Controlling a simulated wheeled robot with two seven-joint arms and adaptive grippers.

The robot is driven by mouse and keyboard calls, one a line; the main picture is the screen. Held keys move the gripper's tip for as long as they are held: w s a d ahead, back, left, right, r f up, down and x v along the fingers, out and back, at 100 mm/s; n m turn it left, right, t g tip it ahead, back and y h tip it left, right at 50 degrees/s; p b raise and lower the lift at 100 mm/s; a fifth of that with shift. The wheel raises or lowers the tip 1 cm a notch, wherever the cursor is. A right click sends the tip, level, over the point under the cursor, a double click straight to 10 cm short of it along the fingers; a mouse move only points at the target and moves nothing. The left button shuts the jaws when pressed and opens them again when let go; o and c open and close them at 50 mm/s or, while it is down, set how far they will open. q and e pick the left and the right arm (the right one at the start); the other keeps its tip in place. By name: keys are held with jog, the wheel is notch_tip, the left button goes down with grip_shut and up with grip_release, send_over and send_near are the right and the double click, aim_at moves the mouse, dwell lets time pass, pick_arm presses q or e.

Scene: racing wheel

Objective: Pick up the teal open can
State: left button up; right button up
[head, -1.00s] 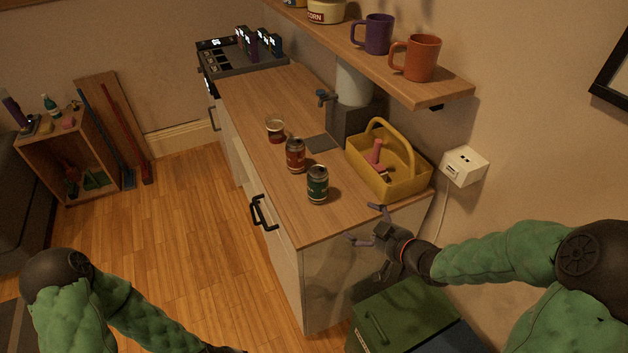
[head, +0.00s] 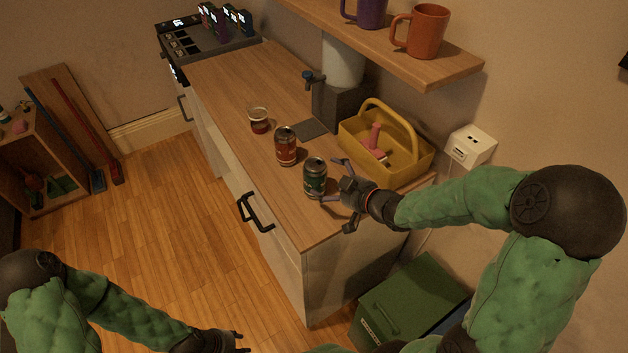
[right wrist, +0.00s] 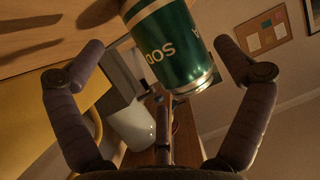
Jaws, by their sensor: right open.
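The teal can (head: 315,180) stands upright near the front end of the wooden counter. It also shows in the right wrist view (right wrist: 170,45), with part of a "SODA" label, between the two fingers. My right gripper (head: 336,180) is open, right beside the can on its right, with its fingers pointing toward it. The fingers look apart from the can's sides in the right wrist view (right wrist: 160,58). The can's top is too small to tell if it is open. My left gripper (head: 238,342) is low at the bottom edge, partly cut off, away from the counter.
A red can (head: 286,146) stands just behind the teal can, and a small reddish-brown cup (head: 259,120) farther back. A yellow caddy (head: 400,165) stands right of the can, close to my right gripper. A shelf (head: 440,72) with mugs overhangs the counter. A green bin (head: 415,295) stands below.

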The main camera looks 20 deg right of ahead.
jog(key=b+x, duration=0.2)
jog(key=x, duration=0.2)
jog(key=shift+w+a+f, duration=0.1)
jog(key=shift+w+f, duration=0.05)
jog(key=shift+f, duration=0.1)
jog(key=shift+w+a+f+b, duration=0.1)
jog(key=shift+w+b, duration=0.25)
jog(key=shift+w, duration=0.15)
jog(key=c, duration=1)
